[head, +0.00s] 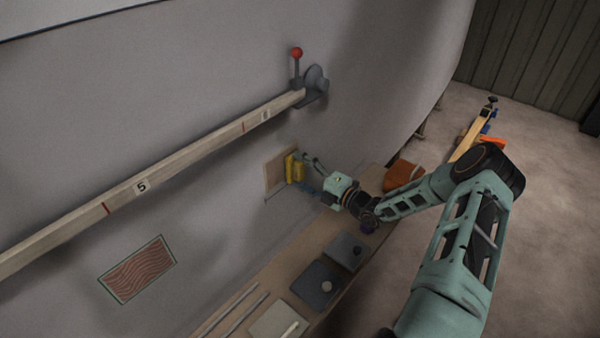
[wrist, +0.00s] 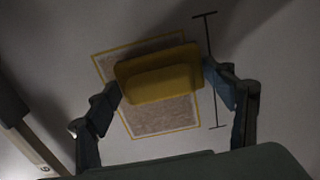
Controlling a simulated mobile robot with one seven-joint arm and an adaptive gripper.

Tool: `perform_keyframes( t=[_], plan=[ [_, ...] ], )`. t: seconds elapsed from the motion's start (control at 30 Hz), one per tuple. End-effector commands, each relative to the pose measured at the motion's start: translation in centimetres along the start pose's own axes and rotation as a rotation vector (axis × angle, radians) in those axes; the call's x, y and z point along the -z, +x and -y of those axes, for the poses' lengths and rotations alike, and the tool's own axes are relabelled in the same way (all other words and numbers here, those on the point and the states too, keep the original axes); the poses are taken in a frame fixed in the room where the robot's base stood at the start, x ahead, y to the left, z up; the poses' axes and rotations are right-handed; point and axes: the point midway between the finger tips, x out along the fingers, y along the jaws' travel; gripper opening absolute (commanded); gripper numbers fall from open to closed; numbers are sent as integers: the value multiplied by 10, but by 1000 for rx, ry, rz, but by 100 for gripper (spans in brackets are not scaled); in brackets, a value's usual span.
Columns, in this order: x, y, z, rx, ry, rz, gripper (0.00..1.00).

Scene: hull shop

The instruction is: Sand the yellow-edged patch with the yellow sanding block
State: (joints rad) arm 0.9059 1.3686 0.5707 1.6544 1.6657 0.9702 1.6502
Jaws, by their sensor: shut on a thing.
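The yellow sanding block (head: 294,168) is held in my gripper (head: 306,172) against or just off the hull wall. The wrist view shows the block (wrist: 160,78) between both fingers of my gripper (wrist: 165,84), one on each side. The yellow-edged patch (wrist: 160,115) lies behind the block on the wall. Its brown, grainy surface shows above and below the block, and the block hides its middle. In the head view the patch (head: 273,175) shows left of the block. I cannot tell whether the block touches it.
A wooden batten (head: 185,172) with marks crosses the hull to a clamp (head: 314,85) with a red-knobbed lever. A green-edged, wavy-grained patch (head: 137,270) is at lower left. A bench (head: 262,286) below holds dark plates and rods. A dark I-shaped mark (wrist: 211,70) stands beside the yellow-edged patch.

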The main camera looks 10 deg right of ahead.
Motion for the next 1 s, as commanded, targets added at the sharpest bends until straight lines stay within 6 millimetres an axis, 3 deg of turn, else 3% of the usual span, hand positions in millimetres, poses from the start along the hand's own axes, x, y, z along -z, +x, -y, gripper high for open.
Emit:
perform_keyframes(
  t=[0.03, 0.13, 1.0],
  plan=[
    [0, 1, -11, -3, -1, -1, 54],
    [0, 1, -20, -3, -1, -1, 54],
    [1, 1, -65, -5, 0, -1, 54]
  ],
)
